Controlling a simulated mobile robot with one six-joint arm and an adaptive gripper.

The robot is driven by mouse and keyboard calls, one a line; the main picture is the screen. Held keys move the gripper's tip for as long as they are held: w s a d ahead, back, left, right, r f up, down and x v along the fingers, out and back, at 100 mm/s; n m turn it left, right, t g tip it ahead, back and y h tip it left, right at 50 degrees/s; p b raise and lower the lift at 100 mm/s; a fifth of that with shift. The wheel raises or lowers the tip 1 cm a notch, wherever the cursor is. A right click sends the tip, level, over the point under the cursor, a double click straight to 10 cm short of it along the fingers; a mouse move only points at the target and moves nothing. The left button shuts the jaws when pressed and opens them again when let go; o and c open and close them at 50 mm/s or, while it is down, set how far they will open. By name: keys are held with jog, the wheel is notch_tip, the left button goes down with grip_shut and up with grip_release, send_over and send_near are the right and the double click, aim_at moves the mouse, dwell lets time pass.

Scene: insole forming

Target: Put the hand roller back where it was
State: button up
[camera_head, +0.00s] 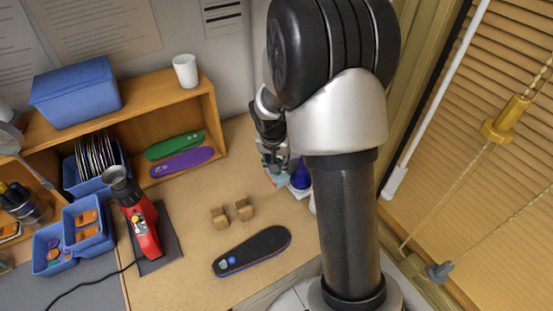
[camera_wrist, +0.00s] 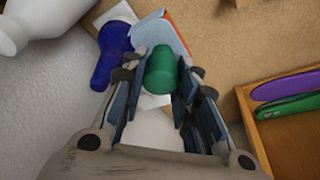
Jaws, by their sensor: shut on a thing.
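My gripper (camera_wrist: 160,88) is shut on the hand roller, whose green rounded handle end (camera_wrist: 161,70) shows between the two fingers in the wrist view. The rest of the roller is hidden by the fingers, and I cannot tell whether it touches the surface below. In the head view my gripper (camera_head: 273,158) is at the back right of the bench, partly behind my arm. The roller cannot be made out clearly there.
A dark blue object (camera_wrist: 112,52) and a white and orange item (camera_wrist: 160,35) lie close beside my gripper. A white bottle (camera_wrist: 40,22) is at upper left. The wooden shelf (camera_head: 215,135) holds green and purple insoles. A black insole (camera_head: 252,251) and two blocks (camera_head: 220,217) lie in front.

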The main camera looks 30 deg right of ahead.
notch_tip(320, 180, down, 4)
jog(key=b, duration=0.2)
jog(key=shift+f+b, duration=0.25)
jog(key=shift+b, duration=0.05)
notch_tip(320, 180, down, 5)
jog(key=b, duration=0.4)
jog(key=shift+r+b, duration=0.1)
jog(key=shift+b, duration=0.3)
jog(key=shift+f+b, duration=0.35)
jog(key=shift+b, duration=0.05)
dwell(0.4)
jog(key=o, duration=1.1)
jog(key=shift+o, duration=0.6)
jog(key=o, duration=0.5)
jog(key=shift+c, duration=0.2)
jog(key=shift+r, duration=0.1)
